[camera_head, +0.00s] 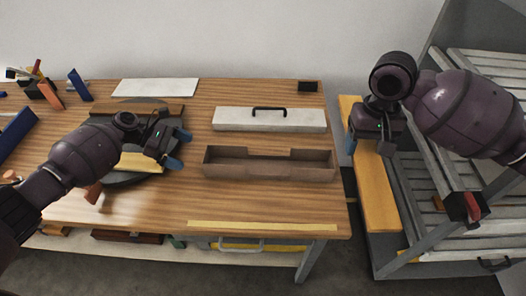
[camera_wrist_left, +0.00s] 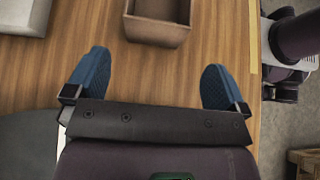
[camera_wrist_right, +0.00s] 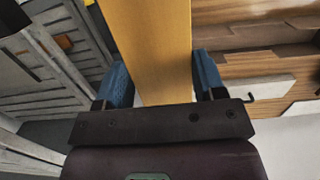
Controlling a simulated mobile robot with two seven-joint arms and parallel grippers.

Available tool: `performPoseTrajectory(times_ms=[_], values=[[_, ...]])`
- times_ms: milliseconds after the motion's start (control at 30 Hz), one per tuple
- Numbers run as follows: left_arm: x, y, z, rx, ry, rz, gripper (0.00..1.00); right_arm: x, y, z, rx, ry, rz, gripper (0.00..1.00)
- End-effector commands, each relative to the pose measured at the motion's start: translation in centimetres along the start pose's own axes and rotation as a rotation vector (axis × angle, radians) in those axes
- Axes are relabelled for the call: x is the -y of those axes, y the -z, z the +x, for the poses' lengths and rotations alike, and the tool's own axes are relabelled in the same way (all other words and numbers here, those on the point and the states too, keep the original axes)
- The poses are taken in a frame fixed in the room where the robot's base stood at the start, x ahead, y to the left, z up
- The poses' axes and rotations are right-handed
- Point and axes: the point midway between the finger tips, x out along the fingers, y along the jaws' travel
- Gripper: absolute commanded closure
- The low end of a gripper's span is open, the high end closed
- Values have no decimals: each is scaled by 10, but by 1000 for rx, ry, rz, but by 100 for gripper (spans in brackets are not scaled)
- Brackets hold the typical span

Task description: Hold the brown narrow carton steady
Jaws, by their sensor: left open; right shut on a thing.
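The brown narrow carton (camera_head: 268,174) stands open-topped on the wooden table in the head view, apparently empty. My left gripper (camera_head: 178,150) is open and empty, just left of the carton's left end. In the left wrist view the carton's near end (camera_wrist_left: 157,30) lies ahead of the spread blue fingers of my left gripper (camera_wrist_left: 158,82), apart from them. My right gripper (camera_head: 362,140) is away to the right of the table. In the right wrist view my right gripper (camera_wrist_right: 158,80) is shut on a yellow-orange board (camera_wrist_right: 155,45) between its fingers.
A white lid-like panel (camera_head: 230,120) with a black handle lies behind the carton. A dark round turntable (camera_head: 115,181) carrying boards is under my left arm. A grey slatted rack (camera_head: 440,245) stands at right. The table front is mostly clear.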

Motion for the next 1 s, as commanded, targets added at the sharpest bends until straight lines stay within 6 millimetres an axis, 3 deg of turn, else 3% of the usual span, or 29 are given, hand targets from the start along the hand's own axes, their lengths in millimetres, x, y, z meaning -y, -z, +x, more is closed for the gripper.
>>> performPoseTrajectory(times_ms=[267, 667, 1000], values=[[0, 0, 8, 0, 0, 1, 0, 0, 0, 3, 2, 0, 0, 68], [0, 2, 54, 0, 2, 1, 0, 0, 2, 21, 13, 0, 0, 68], [0, 0, 84, 1, -1, 1, 0, 0, 2, 23, 14, 0, 0, 68]])
